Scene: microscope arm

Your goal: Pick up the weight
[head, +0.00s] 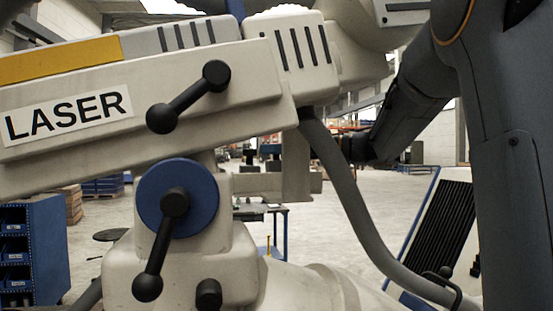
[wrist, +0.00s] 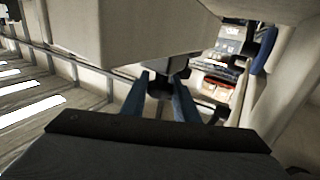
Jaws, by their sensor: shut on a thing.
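In the wrist view my gripper (wrist: 160,97) shows as two blue fingers, one on each side of a small dark piece, which I take for the weight (wrist: 160,82). The fingers are shut on it, just below a pale block of the machine (wrist: 145,35). Its full shape is hidden by the fingers and the block. In the head view the gripper and this dark piece are not visible. The pale machine marked LASER (head: 230,85) fills the left and middle there, with black ball-ended handles (head: 188,97).
A grey cable (head: 345,185) curves down from the machine on its right side. A blue cabinet with bins (head: 35,250) stands at lower left. A blue-edged table (head: 262,211) stands behind the machine. Open floor (head: 345,200) lies beyond.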

